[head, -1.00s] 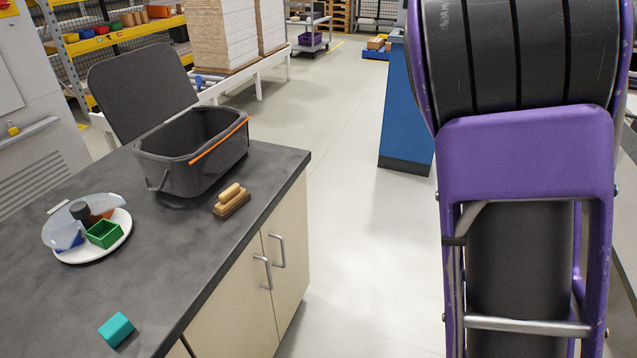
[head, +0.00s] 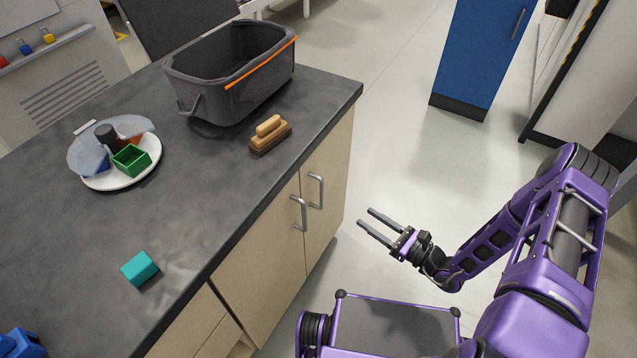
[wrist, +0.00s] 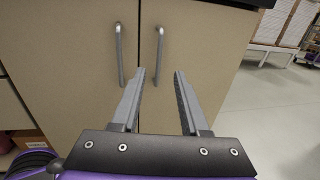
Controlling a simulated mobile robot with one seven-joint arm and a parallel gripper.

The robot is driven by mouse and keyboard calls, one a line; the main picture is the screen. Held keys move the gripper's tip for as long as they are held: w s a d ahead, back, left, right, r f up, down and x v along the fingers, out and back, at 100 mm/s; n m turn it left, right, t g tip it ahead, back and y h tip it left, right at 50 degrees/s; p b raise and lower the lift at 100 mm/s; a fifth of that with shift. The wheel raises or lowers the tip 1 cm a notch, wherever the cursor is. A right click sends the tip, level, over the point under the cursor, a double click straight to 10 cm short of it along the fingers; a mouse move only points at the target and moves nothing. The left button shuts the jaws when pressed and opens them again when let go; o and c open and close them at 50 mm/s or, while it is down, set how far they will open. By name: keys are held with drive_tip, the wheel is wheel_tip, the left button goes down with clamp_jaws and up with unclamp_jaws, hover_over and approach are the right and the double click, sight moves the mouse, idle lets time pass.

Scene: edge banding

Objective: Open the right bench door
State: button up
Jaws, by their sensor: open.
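The right bench door (head: 328,190) is beige and shut, at the far end of the bench front. Its upright metal bar handle (head: 316,191) also shows in the wrist view (wrist: 159,55), near the door's left edge. The left bench door (head: 270,262) is shut too, with its own bar handle (head: 299,213) close by. My gripper (head: 364,217) is open and empty, apart from the doors and pointing at them. In the wrist view its fingertips (wrist: 160,72) lie to both sides of the right handle's lower end, with the handle farther off.
On the dark bench top (head: 75,235) are a black bin (head: 225,95), a wooden-handled brush (head: 269,135), a white plate of blocks (head: 120,183) and a teal block (head: 140,268). The floor right of the bench is clear up to a blue cabinet (head: 482,55).

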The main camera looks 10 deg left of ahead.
drive_tip(key=b, duration=0.1)
hover_over(321, 206)
drive_tip(key=shift+w, duration=0.3)
drive_tip(key=shift+c, duration=0.2)
clamp_jaws()
idle(1.3)
